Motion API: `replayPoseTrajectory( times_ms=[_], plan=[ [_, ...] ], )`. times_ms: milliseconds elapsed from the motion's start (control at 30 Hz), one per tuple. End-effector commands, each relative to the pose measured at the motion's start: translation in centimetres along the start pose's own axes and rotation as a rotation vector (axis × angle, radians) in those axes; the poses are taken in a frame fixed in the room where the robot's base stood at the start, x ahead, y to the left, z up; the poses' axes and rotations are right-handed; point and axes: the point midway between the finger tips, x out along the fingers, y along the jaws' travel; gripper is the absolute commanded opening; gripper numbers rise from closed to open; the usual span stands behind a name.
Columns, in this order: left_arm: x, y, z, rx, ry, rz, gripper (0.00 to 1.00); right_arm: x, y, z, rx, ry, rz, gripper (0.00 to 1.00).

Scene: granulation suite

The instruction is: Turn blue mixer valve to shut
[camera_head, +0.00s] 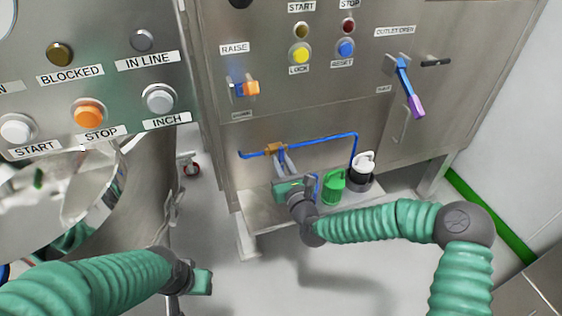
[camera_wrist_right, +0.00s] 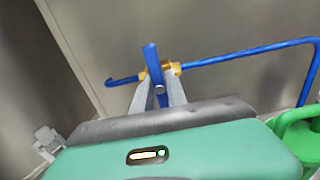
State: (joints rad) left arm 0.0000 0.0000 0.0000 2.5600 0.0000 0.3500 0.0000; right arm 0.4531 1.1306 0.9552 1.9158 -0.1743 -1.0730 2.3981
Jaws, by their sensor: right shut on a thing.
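The blue mixer valve has a brass-orange body (camera_head: 275,149) on a blue pipe (camera_head: 325,138) low on the steel cabinet front. In the right wrist view its blue lever (camera_wrist_right: 152,62) runs across the pipe line, beside the brass body (camera_wrist_right: 173,69). My right gripper (camera_head: 282,158) reaches up to the valve from below. In the right wrist view its two grey fingers (camera_wrist_right: 160,90) are shut on the blue lever, one on each side. My left gripper (camera_head: 190,285) is low at the left, away from the valve; its fingers are mostly hidden.
A green can (camera_head: 333,187) and a black container with a white top (camera_head: 362,170) stand on the low shelf right of my right gripper. Above are an orange-and-blue switch (camera_head: 244,89), buttons and a blue-and-purple lever (camera_head: 405,80). A steel vessel (camera_head: 90,195) stands left.

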Motion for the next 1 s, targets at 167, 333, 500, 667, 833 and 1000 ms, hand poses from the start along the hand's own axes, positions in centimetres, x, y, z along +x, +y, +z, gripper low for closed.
replayPoseTrajectory(
  times_ms=[167, 333, 500, 667, 833, 1000],
  plan=[
    [0.1, 0.0, 0.0, 0.0, 0.0, 0.0, 0.36, -0.1, 0.1, -0.5, 0.001, 0.011, 0.003, 0.38],
    [0.0, 0.0, 0.0, 0.0, 0.0, 0.0, 0.36, -0.1, 0.1, -0.3, 0.0, 0.006, 0.001, 0.4],
    [-0.1, 0.0, 0.0, 0.0, 0.0, 0.0, 0.36, -0.3, 0.0, -0.1, -0.001, 0.005, 0.001, 0.4],
    [-1.0, 0.0, -0.2, 0.0, 0.0, 0.0, 0.36, -2.5, 0.0, 0.1, 0.0, 0.007, 0.002, 0.4],
    [-2.5, 0.0, -0.6, 0.0, 0.0, 0.0, 0.36, -7.4, 0.0, 0.1, 0.002, 0.01, 0.001, 0.4],
    [-3.6, 0.0, -0.8, 0.0, 0.0, 0.0, 0.36, -12.4, 0.0, 0.0, 0.004, 0.011, 0.001, 0.4]
  ],
)
